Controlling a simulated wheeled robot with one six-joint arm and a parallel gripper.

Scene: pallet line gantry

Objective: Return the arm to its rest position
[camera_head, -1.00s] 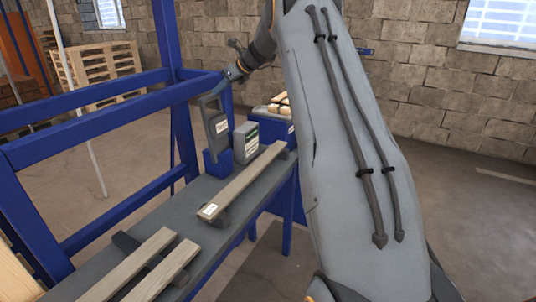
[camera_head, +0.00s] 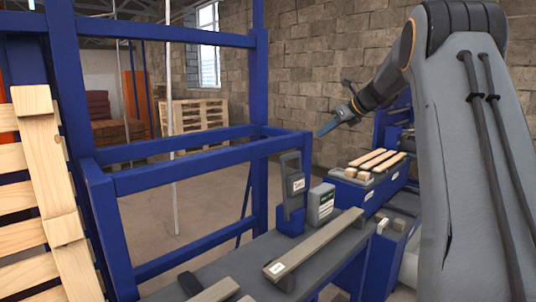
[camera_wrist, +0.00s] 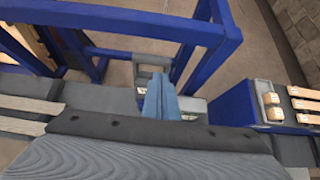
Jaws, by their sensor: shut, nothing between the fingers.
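My gripper (camera_head: 337,124) is at the end of my raised arm, above and to the right of the grey handled device in the head view. In the wrist view its blue fingers (camera_wrist: 160,97) are together with nothing between them. The grey handled device (camera_head: 293,185) stands in a blue holder on the dark bench (camera_head: 225,262). It also shows in the wrist view, just beyond the fingers (camera_wrist: 152,63). My gripper appears apart from everything around it, though its exact height cannot be told.
A grey box with a label (camera_head: 320,204) and a wooden board (camera_head: 315,243) are on the bench. A blue frame (camera_head: 185,173) stands left of my gripper. A blue station with wood pieces (camera_head: 370,184) is at right. A pallet (camera_head: 40,190) leans at left.

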